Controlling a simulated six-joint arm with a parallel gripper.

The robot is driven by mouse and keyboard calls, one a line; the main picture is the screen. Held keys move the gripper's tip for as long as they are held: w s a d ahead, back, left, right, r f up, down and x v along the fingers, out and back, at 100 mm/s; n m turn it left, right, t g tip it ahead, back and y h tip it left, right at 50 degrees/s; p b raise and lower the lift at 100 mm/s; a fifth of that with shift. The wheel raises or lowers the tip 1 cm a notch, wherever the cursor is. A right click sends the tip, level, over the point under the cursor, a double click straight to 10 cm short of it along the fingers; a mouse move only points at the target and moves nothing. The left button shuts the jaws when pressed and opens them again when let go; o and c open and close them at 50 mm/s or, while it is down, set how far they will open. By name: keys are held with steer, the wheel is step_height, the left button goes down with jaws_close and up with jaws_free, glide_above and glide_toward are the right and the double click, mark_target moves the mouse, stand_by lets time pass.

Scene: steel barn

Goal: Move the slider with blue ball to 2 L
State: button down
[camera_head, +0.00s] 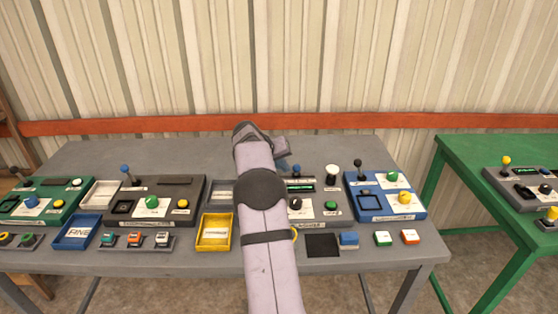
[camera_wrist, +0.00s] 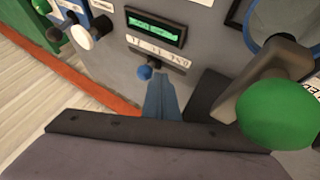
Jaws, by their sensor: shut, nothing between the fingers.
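The blue ball (camera_wrist: 145,72) of the slider shows in the wrist view, just below a pale scale strip (camera_wrist: 158,52) whose marks are too blurred to read surely. It also shows in the head view as a small blue ball (camera_head: 297,169) behind the display. My gripper (camera_wrist: 158,80) is shut and empty, its bluish fingers pointing at the panel close beside the ball. I cannot tell whether they touch it. In the head view my arm hides part of the panel, and the fingertips are hard to make out.
A green-lit display (camera_wrist: 155,30) sits beyond the strip. A large green knob (camera_wrist: 278,113) stands close on the right in the wrist view, and a white knob (camera_wrist: 90,35) at the left. In the head view a blue panel (camera_head: 385,196) with a black-topped joystick (camera_head: 360,163) stands to the right.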

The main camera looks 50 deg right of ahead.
mark_target(299, 181)
steer(key=shift+x, duration=0.8)
steer(key=shift+s+d, duration=1.85)
steer(key=shift+s, duration=0.1)
steer(key=shift+r, duration=0.1)
steer(key=shift+a+r+b, duration=0.3)
steer(key=shift+r, duration=0.2)
steer(key=v, duration=0.9)
steer(key=shift+a+f, duration=0.15)
steer(key=shift+f, duration=0.05)
